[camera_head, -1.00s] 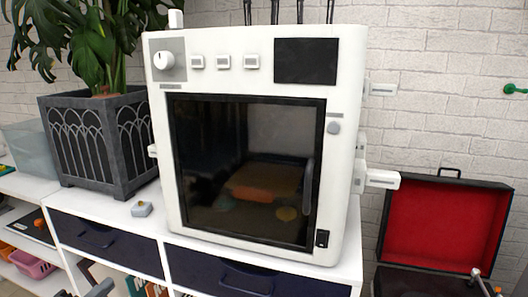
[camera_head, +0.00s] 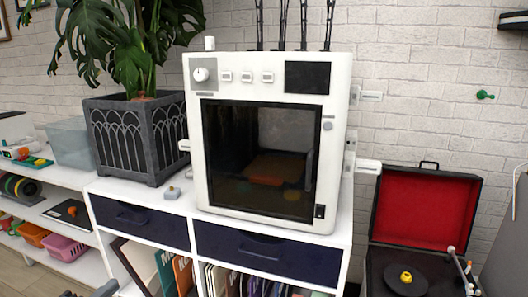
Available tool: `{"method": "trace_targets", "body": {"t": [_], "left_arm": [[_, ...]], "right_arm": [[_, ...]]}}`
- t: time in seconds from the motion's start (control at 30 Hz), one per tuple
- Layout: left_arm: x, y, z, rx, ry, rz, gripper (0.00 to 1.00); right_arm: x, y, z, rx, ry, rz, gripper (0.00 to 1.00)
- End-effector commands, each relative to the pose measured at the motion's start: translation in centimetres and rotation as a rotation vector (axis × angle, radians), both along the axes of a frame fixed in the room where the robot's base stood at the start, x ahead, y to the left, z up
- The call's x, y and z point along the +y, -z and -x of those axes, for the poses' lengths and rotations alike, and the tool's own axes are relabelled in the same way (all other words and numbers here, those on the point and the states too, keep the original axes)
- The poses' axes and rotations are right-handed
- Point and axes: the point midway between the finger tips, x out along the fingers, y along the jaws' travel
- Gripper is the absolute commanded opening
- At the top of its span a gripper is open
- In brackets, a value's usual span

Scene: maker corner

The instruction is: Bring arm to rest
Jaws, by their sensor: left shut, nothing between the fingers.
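My left gripper (camera_head: 106,289) shows only as a small dark grey piece at the bottom edge, left of centre. It is low in front of the white shelf unit (camera_head: 120,262). It is shut and holds nothing. Most of it and its arm lie below the picture. My right gripper is not in view.
A white 3D printer (camera_head: 195,140) with a closed dark door stands on the shelf unit. Left of it are a plant in a grey planter (camera_head: 135,140) and a small grey block with a knob (camera_head: 172,193). An open red-lined record player (camera_head: 425,208) stands at right.

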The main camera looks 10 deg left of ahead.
Motion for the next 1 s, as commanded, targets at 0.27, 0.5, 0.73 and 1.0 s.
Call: {"method": "trace_targets", "body": {"t": [0.27,0.5,0.73,1.0], "left_arm": [[-6.0,3.7,3.2,0.184,-0.083,0.398,0.0],[-13.1,6.4,7.4,0.408,-0.194,0.829,0.0],[-22.0,7.0,12.8,0.694,-0.331,1.304,0.0],[-25.2,6.8,14.8,0.807,-0.382,1.464,0.0]], "right_arm": [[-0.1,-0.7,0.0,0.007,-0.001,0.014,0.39],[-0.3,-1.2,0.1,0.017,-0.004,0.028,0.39],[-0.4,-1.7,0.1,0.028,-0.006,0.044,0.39],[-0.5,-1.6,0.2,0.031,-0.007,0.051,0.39]]}}
